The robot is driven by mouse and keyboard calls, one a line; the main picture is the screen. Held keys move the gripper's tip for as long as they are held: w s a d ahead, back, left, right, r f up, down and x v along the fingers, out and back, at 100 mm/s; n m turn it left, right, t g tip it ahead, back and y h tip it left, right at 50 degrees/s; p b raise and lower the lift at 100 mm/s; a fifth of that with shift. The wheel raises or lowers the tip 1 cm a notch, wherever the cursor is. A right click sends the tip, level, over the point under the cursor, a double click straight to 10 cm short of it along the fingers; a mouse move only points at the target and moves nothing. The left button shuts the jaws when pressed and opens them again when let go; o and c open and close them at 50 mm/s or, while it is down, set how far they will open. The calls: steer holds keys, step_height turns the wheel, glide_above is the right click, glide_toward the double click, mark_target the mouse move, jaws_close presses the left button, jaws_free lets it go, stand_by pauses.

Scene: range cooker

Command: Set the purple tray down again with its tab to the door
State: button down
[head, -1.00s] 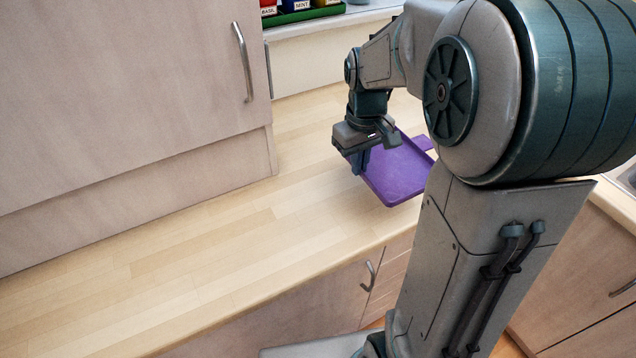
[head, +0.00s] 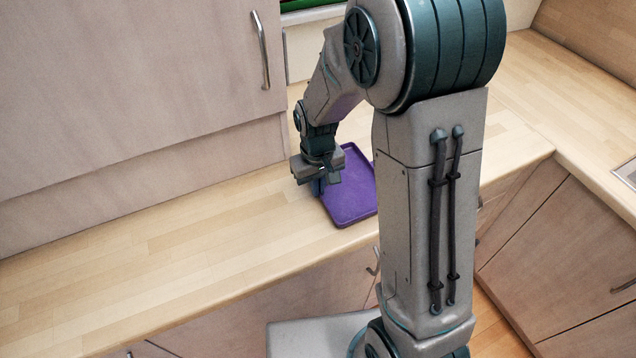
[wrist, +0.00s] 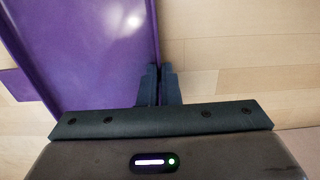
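The purple tray (head: 350,200) is a shallow, rimmed tray over the wooden worktop, partly behind my arm in the head view. I cannot tell whether it touches the worktop or hangs just above it. My gripper (head: 318,188) is at its left side. In the wrist view, the fingers of my gripper (wrist: 159,84) are close together on the rim of the tray (wrist: 95,50). The tab (wrist: 20,85) sticks out from the tray's opposite side in that view; my arm hides it in the head view. A pale cabinet door (head: 130,80) with a metal handle (head: 262,50) stands at upper left.
The worktop (head: 180,240) is clear to the left of the tray, with its front edge close to the tray's near end. Drawers and cupboards lie below. A hob or sink edge (head: 628,172) shows at far right. A green item (head: 305,4) is at the top.

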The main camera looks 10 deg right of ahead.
steer(key=shift+f, duration=0.2)
steer(key=c, duration=1.6)
jaws_free()
steer(key=shift+c, duration=0.2)
